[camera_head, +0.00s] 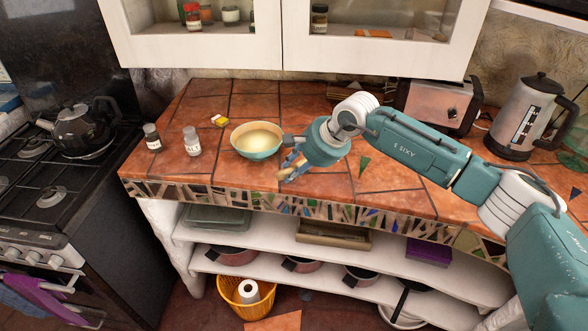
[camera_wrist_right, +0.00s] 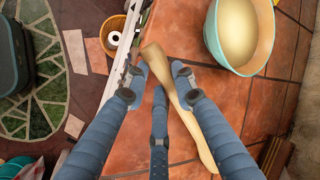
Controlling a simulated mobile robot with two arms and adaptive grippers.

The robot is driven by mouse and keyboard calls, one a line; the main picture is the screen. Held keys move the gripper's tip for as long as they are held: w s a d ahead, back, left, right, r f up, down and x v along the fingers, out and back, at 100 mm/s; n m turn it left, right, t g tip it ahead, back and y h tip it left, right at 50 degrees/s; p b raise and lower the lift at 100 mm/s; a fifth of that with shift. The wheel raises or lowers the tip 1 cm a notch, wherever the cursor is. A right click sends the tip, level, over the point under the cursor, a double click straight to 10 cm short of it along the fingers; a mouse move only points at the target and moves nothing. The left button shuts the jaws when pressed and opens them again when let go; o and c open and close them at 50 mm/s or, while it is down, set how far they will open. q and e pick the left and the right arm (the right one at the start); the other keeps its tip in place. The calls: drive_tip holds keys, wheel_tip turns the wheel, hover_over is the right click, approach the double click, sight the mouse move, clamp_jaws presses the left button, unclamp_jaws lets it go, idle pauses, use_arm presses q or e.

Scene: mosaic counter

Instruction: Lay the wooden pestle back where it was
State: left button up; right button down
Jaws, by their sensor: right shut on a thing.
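The wooden pestle (camera_wrist_right: 180,92) shows in the right wrist view, slanting between the blue fingers of my right gripper (camera_wrist_right: 156,82), its thick end near the counter's front edge. In the head view the pestle (camera_head: 284,173) is a small pale piece at the fingers of my right gripper (camera_head: 291,166), mostly hidden by them. The gripper is shut on the pestle, low over the tiled counter near its front edge. I cannot tell whether the pestle touches the tiles. My left gripper is not in view.
A teal-rimmed bowl (camera_head: 257,141) stands just left of the gripper. Two shakers (camera_head: 192,142) (camera_head: 152,137) and a yellow item (camera_head: 220,120) are farther left. A toaster (camera_head: 437,104) and kettle (camera_head: 524,115) stand at the back right. Wall cabinets (camera_head: 384,54) hang above.

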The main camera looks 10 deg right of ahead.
drive_tip(key=shift+f, duration=0.15)
drive_tip(key=c, duration=1.4)
unclamp_jaws()
drive_tip(key=shift+o, duration=0.2)
